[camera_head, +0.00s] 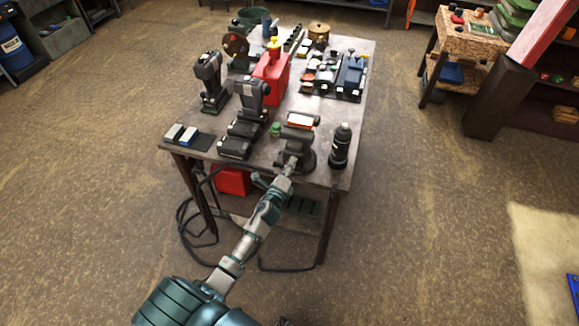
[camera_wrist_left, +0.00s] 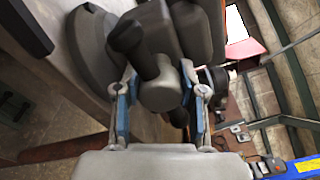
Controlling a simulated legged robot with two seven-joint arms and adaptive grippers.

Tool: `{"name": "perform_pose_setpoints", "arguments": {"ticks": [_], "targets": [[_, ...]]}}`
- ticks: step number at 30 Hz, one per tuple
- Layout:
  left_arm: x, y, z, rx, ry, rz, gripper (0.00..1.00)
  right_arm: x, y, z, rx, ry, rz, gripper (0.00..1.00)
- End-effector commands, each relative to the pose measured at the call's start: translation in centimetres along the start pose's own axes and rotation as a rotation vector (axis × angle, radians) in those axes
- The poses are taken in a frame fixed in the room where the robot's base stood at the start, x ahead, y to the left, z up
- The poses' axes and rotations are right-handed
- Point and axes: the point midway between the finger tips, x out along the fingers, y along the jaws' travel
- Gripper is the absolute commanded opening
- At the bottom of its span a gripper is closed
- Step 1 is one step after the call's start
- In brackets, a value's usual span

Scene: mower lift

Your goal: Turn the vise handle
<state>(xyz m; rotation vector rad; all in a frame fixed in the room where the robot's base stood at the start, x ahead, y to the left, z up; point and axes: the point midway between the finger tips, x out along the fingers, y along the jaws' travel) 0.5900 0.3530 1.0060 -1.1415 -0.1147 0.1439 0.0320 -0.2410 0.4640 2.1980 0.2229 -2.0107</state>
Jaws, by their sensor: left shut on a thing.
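The grey vise (camera_head: 298,146) is fixed at the near edge of the workbench (camera_head: 350,120). Its body also shows in the left wrist view (camera_wrist_left: 196,30). The vise handle (camera_wrist_left: 158,88) is a dark bar with a rounded end, running through a thick round hub. My left gripper (camera_head: 290,167) reaches the vise from the front. In the left wrist view, its two blue-padded fingers (camera_wrist_left: 161,106) are shut on the handle at the hub, one on each side. The bar slants up and left between the fingers.
A black bottle (camera_head: 340,146) stands close right of the vise. Black power tools (camera_head: 247,115) and a red can (camera_head: 271,75) stand left and behind it. A black cable (camera_head: 187,222) hangs below the bench.

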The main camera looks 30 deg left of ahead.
Motion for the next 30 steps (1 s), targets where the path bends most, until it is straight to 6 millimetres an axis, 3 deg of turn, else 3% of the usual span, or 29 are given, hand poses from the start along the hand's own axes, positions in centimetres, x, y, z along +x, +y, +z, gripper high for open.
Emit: {"name": "perform_pose_setpoints", "arguments": {"ticks": [1, 30], "targets": [[-0.18, 0.68, -0.39, -0.043, 0.002, 0.01, 0.05, 0.25, 0.01, 0.03, 0.0, 0.0, 0.0, 0.0], [-0.23, 0.93, -0.6, -0.965, -0.039, -0.029, 0.05, 0.66, 0.3, 0.16, -0.001, -0.002, 0.004, 0.0]]}}
